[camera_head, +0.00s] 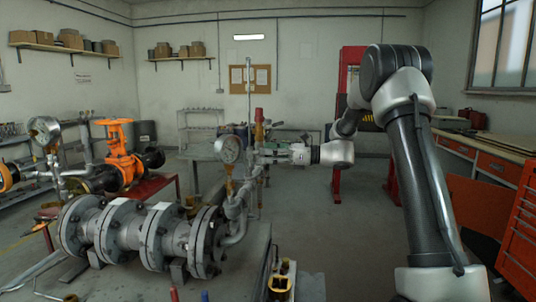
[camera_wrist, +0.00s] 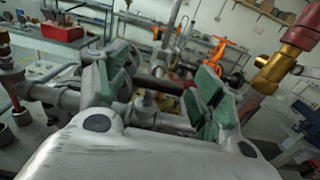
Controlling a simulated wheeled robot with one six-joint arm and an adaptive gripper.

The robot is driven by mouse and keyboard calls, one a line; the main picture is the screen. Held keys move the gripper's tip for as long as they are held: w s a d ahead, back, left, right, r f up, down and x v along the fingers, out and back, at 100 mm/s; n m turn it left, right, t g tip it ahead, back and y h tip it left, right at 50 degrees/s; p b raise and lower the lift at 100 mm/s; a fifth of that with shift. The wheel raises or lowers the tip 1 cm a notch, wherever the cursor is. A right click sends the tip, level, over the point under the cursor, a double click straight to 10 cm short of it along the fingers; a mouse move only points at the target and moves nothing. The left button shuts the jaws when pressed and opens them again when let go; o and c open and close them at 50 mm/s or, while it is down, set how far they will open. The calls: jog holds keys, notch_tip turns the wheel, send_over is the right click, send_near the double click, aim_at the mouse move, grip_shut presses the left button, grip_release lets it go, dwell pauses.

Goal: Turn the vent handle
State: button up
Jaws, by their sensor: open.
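My gripper (camera_head: 268,152) reaches in from the right to the upright pipework at the centre of the head view. In the wrist view its green-padded fingers (camera_wrist: 160,88) are spread wide apart, with nothing clamped. A dark horizontal bar (camera_wrist: 162,84) and a grey pipe with a fitting (camera_wrist: 148,108) show between and beyond the fingers. I cannot tell for sure which part is the vent handle, or whether the pads touch anything. A brass fitting with a red top (camera_head: 259,124) stands just above my gripper; it also shows at the wrist view's upper right (camera_wrist: 286,58).
A pressure gauge (camera_head: 229,149) stands just left of my gripper. A large grey flanged pipe (camera_head: 145,232) lies on the bench in front. An orange valve (camera_head: 119,155) and another gauge (camera_head: 44,130) are farther left. A red tool cabinet (camera_head: 522,225) is at right. Open floor lies behind.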

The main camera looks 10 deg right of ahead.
jog(key=shift+a, duration=0.15)
jog(key=c, duration=1)
jog(key=shift+c, duration=0.2)
jog(key=n, duration=0.8)
jog(key=shift+f+n, duration=0.1)
jog(key=shift+n, duration=0.2)
jog(key=n, duration=0.4)
jog(key=shift+s+f+n, duration=0.1)
jog(key=shift+n, duration=1.8)
